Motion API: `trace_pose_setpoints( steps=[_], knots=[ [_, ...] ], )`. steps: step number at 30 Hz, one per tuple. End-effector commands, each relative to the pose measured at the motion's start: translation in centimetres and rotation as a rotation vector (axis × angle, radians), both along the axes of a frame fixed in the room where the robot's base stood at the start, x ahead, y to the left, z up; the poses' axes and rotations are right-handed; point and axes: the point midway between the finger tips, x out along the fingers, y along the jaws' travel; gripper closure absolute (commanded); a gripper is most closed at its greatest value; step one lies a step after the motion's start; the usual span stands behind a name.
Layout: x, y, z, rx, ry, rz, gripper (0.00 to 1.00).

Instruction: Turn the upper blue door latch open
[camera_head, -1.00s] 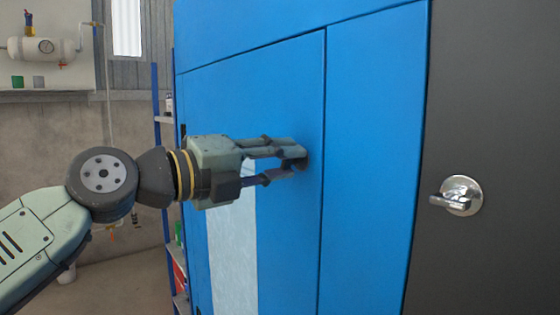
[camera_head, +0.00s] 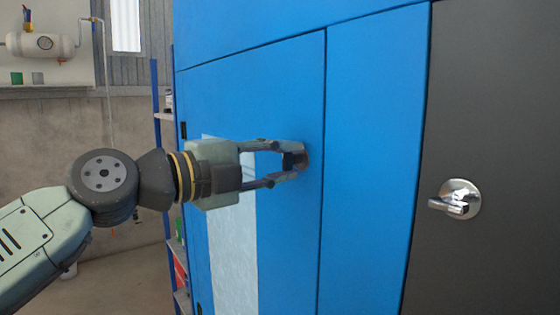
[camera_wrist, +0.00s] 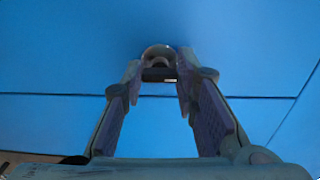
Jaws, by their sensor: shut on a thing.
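The blue door (camera_head: 280,240) fills the middle of the head view. Its upper latch (camera_head: 303,160) is a small dark and metallic piece near the door's right edge, mostly hidden by my fingers. In the wrist view the latch (camera_wrist: 159,60) shows as a rounded metal piece with a dark bar between the fingertips. My gripper (camera_head: 292,161) reaches the door from the left, with its fingertips shut on the latch, one on each side. It also shows in the wrist view (camera_wrist: 157,78). The exact angle of the latch is hard to tell.
A silver lever handle (camera_head: 459,200) sits on the dark grey panel (camera_head: 500,90) at the right. A blue shelf rack (camera_head: 158,130) stands behind at the left. A white tank with a gauge (camera_head: 42,45) is on the far left wall.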

Motion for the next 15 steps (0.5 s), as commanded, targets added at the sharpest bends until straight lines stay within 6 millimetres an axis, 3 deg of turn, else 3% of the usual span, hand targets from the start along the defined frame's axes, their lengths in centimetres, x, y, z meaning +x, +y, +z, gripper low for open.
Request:
trace_pose_setpoints(
  steps=[5,6,15],
  knots=[
    [0.02,0.03,0.01,-0.002,0.001,0.000,1.00],
    [0.02,0.03,0.01,-0.002,0.001,0.000,0.72],
    [0.00,0.00,0.00,0.000,0.000,0.000,0.53]
  ],
)
